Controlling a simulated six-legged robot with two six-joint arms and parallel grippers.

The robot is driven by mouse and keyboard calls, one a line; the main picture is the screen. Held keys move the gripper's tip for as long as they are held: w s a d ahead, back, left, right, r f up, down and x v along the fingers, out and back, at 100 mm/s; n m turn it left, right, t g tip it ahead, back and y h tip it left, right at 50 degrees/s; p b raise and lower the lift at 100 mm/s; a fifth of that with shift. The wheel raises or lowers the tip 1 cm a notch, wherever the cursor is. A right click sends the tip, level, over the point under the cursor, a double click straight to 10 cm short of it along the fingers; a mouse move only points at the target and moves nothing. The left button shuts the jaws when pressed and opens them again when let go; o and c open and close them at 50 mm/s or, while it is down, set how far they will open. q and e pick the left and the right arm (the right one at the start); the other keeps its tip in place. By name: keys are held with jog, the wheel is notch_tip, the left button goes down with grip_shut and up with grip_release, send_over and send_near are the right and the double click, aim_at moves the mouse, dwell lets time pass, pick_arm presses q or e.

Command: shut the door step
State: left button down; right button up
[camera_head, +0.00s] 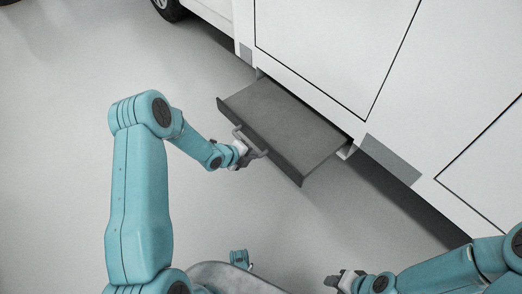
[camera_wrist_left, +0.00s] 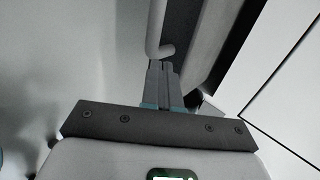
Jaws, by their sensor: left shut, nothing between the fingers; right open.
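The door step (camera_head: 285,118) is a flat dark grey tread sticking out from under the white motorhome's side. A grey bar handle (camera_head: 250,143) stands on its front edge. My left gripper (camera_head: 243,154) is at this handle, its fingers shut with nothing between them. In the left wrist view, the shut fingers (camera_wrist_left: 162,80) point at the lower end of the handle (camera_wrist_left: 158,35), and I cannot tell whether they touch it. The step's front face (camera_wrist_left: 215,40) runs alongside to the right. My right gripper (camera_head: 345,277) is open and empty, low in the head view, away from the step.
The white motorhome wall (camera_head: 330,45) with dark panel seams rises behind the step. A grey patch (camera_head: 390,158) lies on its lower edge right of the step. A wheel (camera_head: 170,8) shows at the top. The pale floor (camera_head: 60,120) left of the step is clear.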

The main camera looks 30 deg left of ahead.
aim_at(268, 148)
pick_arm(q)
jog(key=w, duration=0.1)
jog(key=w+d, duration=0.1)
jog(key=w+f, duration=0.1)
jog(key=shift+w+d+b, duration=0.3)
jog(key=shift+d+b, duration=0.05)
jog(key=shift+w+d+r, duration=0.1)
jog(key=shift+w+d, duration=0.05)
jog(key=shift+w, duration=0.3)
pick_arm(e)
jog(key=shift+s+d+f, duration=0.1)
jog(key=shift+d+f, duration=0.05)
jog(key=shift+f, duration=0.45)
pick_arm(q)
jog(key=shift+w, duration=0.1)
